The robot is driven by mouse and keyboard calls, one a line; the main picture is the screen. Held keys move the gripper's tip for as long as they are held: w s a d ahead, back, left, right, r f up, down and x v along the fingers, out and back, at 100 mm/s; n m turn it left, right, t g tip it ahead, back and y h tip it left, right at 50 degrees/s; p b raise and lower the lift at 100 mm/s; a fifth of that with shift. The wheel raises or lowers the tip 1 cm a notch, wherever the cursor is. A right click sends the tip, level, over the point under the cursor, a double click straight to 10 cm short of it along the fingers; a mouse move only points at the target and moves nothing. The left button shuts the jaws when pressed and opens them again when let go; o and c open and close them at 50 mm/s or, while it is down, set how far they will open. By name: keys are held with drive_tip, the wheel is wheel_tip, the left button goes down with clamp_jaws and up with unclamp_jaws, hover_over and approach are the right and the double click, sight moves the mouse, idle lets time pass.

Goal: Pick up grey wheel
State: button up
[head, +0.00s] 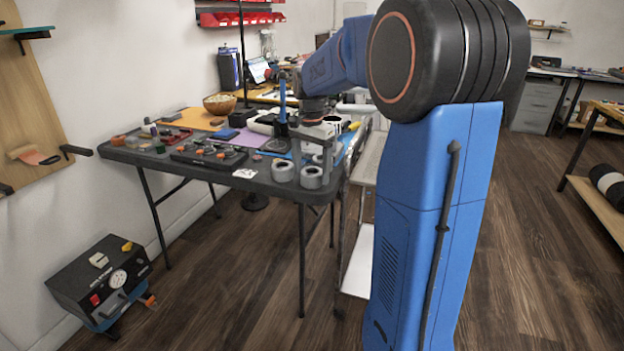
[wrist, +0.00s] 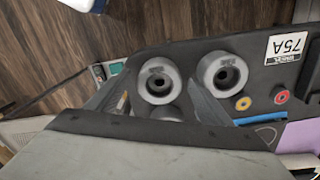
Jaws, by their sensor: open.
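Several grey wheels with hollow centres are at the near right corner of the dark table. In the head view one grey wheel (head: 311,178) is nearest the corner and another grey wheel (head: 282,171) is to its left. In the wrist view one wheel (wrist: 159,69) lies between the fingers of my gripper (wrist: 158,88), and another wheel (wrist: 209,68) is just outside the right finger. Part of a third round grey piece (wrist: 168,112) shows below, mostly hidden by my gripper. My gripper (head: 313,158) is open, pointing down above the corner wheel; contact cannot be told.
A yellow ring (wrist: 243,103) and a red ring (wrist: 281,97) are nearby. A dark tool tray (head: 208,153) and a purple mat (head: 238,138) occupy the table. The table edge is close to the wheels.

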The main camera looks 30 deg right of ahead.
drive_tip(key=shift+f, duration=0.75)
drive_tip(key=shift+c, duration=0.3)
drive_tip(key=c, duration=1.2)
drive_tip(key=shift+r, duration=0.15)
